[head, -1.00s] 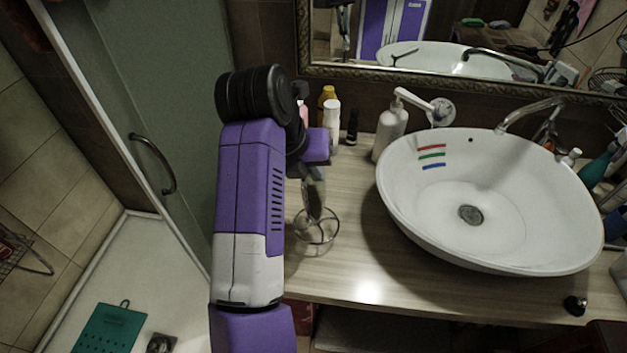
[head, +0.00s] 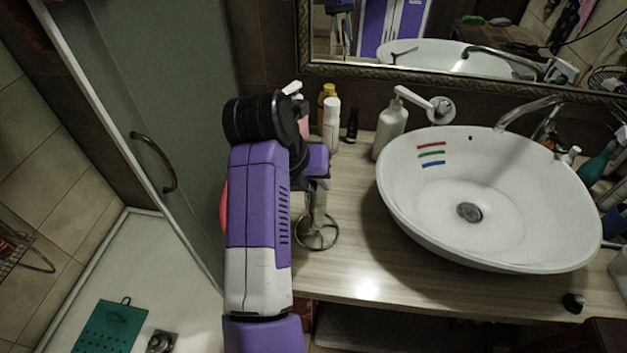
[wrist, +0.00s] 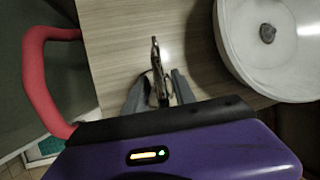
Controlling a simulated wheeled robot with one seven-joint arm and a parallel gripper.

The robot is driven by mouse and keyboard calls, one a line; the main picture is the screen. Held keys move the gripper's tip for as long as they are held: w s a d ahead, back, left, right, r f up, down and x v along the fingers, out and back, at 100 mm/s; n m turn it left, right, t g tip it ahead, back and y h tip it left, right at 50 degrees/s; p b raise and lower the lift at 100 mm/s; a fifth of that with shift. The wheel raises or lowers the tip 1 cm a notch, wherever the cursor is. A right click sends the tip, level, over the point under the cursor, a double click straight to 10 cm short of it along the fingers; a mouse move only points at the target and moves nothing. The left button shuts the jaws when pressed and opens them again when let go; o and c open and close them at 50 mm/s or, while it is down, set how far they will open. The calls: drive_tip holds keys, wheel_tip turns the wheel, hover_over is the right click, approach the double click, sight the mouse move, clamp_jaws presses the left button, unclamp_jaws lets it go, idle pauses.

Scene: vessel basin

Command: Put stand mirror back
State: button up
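The stand mirror (head: 316,235) is at the left part of the wooden counter, with its round wire base low over or on the wood; I cannot tell whether it touches. Its upper part is mostly hidden behind my gripper (head: 318,190). In the wrist view the mirror (wrist: 156,55) shows nearly edge-on between the two grey fingers of my gripper (wrist: 160,80).
The white basin (head: 560,210) stands to the right. A white pump bottle (head: 389,130) is behind, with a white bottle (head: 332,127), a yellow bottle (head: 326,96) and a dark small bottle (head: 352,126) to its left. The counter (head: 350,270) is clear in front.

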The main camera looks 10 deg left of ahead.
drive_tip(key=b+v, duration=0.2)
drive_tip(key=v, duration=1)
drive_tip(key=w+d+f+m+t+h, duration=0.15)
drive_tip(key=d+h, duration=0.75)
drive_tip(key=d, duration=1.5)
drive_tip(key=s+d+r+n+t+h, duration=0.2)
drive_tip(key=s+d+r+h, duration=0.15)
drive_tip(key=d, duration=0.35)
drive_tip(key=s+d+r+n+t+h, duration=0.1)
drive_tip(key=s+d+r+t+h, duration=0.1)
drive_tip(key=s+d+h, duration=0.45)
drive_tip(key=s+a+f+n+t+y, duration=0.1)
drive_tip(key=s+a+f+n+y, duration=0.2)
drive_tip(key=s+f+n+y, duration=0.3)
drive_tip(key=s+a+f+n+t+y, duration=0.2)
drive_tip(key=s+f+n+y, duration=0.4)
drive_tip(key=s+n, duration=0.7)
drive_tip(key=s+a+f+n+t+y, duration=0.2)
drive_tip(key=s+a+f+n+y, duration=0.2)
drive_tip(key=s+n+y, duration=0.5)
drive_tip(key=f+n, duration=0.1)
drive_tip(key=n, duration=0.5)
drive_tip(key=shift+s+f+y, duration=0.3)
drive_tip(key=shift+f+y, duration=0.1)
